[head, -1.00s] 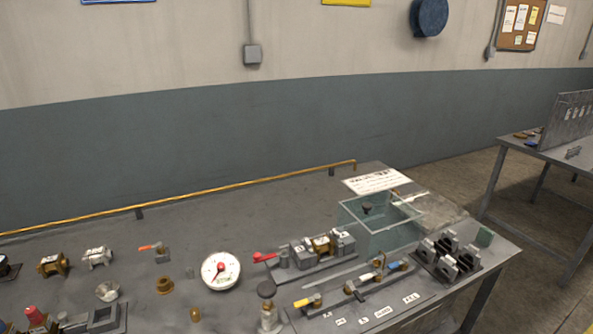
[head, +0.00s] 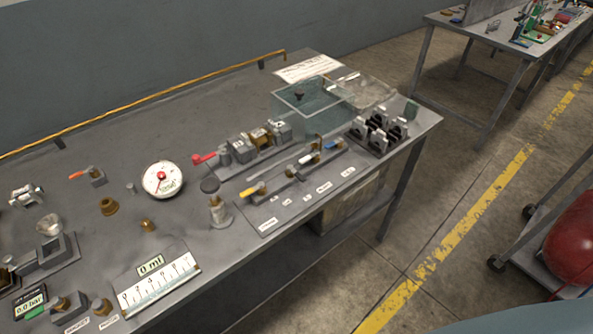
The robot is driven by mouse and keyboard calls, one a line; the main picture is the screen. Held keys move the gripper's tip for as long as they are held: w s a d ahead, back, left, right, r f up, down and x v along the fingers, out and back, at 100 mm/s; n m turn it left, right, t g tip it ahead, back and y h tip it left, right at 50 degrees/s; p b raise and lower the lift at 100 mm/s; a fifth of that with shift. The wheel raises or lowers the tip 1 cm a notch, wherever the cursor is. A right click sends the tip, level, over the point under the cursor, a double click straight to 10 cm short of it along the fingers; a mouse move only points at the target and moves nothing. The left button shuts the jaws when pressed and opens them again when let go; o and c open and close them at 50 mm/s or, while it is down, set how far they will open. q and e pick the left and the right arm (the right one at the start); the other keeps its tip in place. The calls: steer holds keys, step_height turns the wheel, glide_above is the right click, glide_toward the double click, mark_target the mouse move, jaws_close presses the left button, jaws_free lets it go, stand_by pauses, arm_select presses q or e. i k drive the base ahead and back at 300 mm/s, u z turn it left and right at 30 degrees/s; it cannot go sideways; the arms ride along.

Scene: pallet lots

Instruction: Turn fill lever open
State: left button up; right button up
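Several valve levers show on the grey workbench. A plate at its front edge carries a yellow lever (head: 253,189), a white lever (head: 305,159) and a blue lever (head: 333,144). Small white labels (head: 306,197) lie along this plate, too small to read, so I cannot tell which lever is the fill lever. A red lever (head: 204,158) sits on a valve block row (head: 247,150) behind. An orange lever (head: 77,175) sits on a small valve farther left. Neither of my grippers is in view.
A clear tank (head: 314,98) stands behind the plate, with black-and-grey clamp blocks (head: 378,133) to its right. A dial gauge (head: 163,180) and a scaled meter (head: 157,287) stand left. The floor right of the workbench (head: 225,268) is open up to a cart with a red tank (head: 574,243).

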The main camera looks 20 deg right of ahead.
mark_target(339, 139)
steer(key=z, duration=0.3)
steer(key=k, duration=0.45)
steer(key=z, duration=1.15)
steer(key=i, duration=0.8)
steer(key=u, duration=0.5)
